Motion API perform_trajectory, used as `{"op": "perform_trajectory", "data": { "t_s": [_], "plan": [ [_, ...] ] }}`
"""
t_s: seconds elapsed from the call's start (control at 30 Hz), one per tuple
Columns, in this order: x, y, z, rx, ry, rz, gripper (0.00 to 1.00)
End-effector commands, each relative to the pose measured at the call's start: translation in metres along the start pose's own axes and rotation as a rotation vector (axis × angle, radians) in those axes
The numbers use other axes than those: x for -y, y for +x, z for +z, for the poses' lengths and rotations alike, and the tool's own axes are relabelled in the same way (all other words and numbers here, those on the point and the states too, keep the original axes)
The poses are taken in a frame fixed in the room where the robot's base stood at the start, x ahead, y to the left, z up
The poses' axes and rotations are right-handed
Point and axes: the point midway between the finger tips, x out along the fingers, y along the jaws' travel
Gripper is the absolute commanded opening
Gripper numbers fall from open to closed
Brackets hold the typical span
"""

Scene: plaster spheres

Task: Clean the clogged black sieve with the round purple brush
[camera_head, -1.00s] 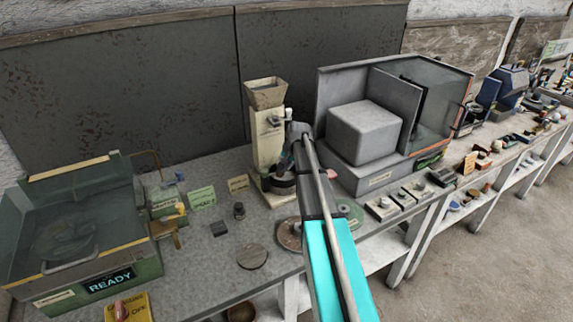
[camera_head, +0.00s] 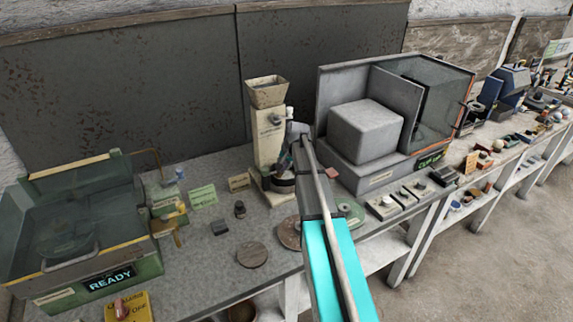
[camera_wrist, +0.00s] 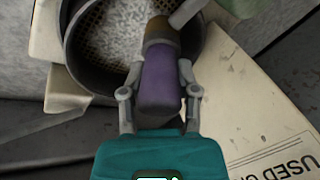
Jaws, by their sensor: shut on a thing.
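In the wrist view my gripper (camera_wrist: 160,98) is shut on the round purple brush (camera_wrist: 160,80), around its purple body. The brush's brown end reaches over the black sieve (camera_wrist: 78,62). The sieve is a round black ring with a mesh floor, and pale white material (camera_wrist: 122,38) covers much of the mesh. I cannot tell whether the bristles touch the mesh. In the head view the sieve (camera_head: 283,186) sits at the foot of a cream stand with a hopper (camera_head: 268,135). My arm hides most of the gripper and the brush there.
A green machine with a READY display (camera_head: 110,279) stands at the left. A grey enclosure with a large block (camera_head: 365,135) stands close behind and right of my arm. Round discs (camera_head: 252,254) lie on the bench in front. Small blocks and pads lie to the right.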

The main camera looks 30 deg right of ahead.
Motion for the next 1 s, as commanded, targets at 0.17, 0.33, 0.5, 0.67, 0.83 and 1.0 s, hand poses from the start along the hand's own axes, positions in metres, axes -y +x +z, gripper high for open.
{"op": "perform_trajectory", "data": {
  "t_s": [0.17,0.33,0.5,0.67,0.83,1.0],
  "plan": [
    [0.0001,0.0001,0.0000,0.000,0.000,0.000,0.00],
    [0.0019,0.0008,0.0021,0.000,-0.001,0.000,0.00],
    [0.0056,0.0020,0.0061,0.000,-0.001,0.000,0.00],
    [0.0064,0.0022,0.0065,0.000,-0.001,0.000,0.00],
    [0.0062,0.0022,0.0064,0.000,-0.001,0.000,0.00],
    [0.0058,0.0032,0.0065,0.000,0.000,0.000,0.00]
  ]
}}
